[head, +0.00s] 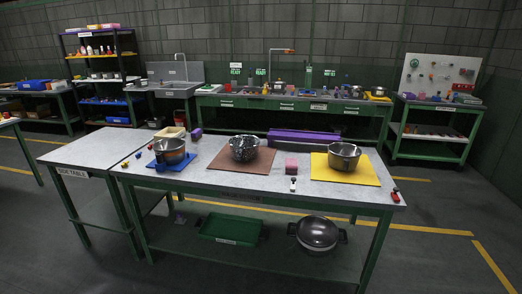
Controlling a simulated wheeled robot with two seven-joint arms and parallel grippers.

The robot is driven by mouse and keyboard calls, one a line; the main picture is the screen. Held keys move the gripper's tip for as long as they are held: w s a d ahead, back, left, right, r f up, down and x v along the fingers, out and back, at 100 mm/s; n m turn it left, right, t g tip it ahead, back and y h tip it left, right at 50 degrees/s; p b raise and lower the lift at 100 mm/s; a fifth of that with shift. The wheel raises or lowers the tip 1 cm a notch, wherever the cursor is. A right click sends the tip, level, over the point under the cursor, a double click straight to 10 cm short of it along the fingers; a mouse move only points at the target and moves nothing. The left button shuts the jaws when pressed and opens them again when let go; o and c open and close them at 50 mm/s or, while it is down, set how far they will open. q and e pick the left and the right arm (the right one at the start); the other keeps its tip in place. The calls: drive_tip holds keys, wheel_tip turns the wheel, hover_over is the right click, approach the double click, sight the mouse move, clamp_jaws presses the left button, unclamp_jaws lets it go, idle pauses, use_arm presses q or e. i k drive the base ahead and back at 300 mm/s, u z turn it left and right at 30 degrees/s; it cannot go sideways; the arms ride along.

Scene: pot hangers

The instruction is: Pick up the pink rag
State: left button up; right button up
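A small pink item (291,166), the only pink thing I can make out on the near table, sits between the brown mat and the yellow mat. It looks like a folded block, and its cloth texture is too small to make out. It lies on the grey top of the near table (240,181). Nothing covers it from this side. Neither of my grippers shows in the head view.
A perforated metal bowl (244,148) stands on the brown mat (212,161), left of the pink item. A steel pot (343,155) stands on the yellow mat (364,174), to its right. A small white-and-black item (293,184) lies in front. Another pot (170,151) is on the left.

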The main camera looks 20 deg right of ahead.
sight(291, 165)
drive_tip(key=z, duration=0.2)
drive_tip(key=i, duration=2.05)
drive_tip(key=z, duration=0.15)
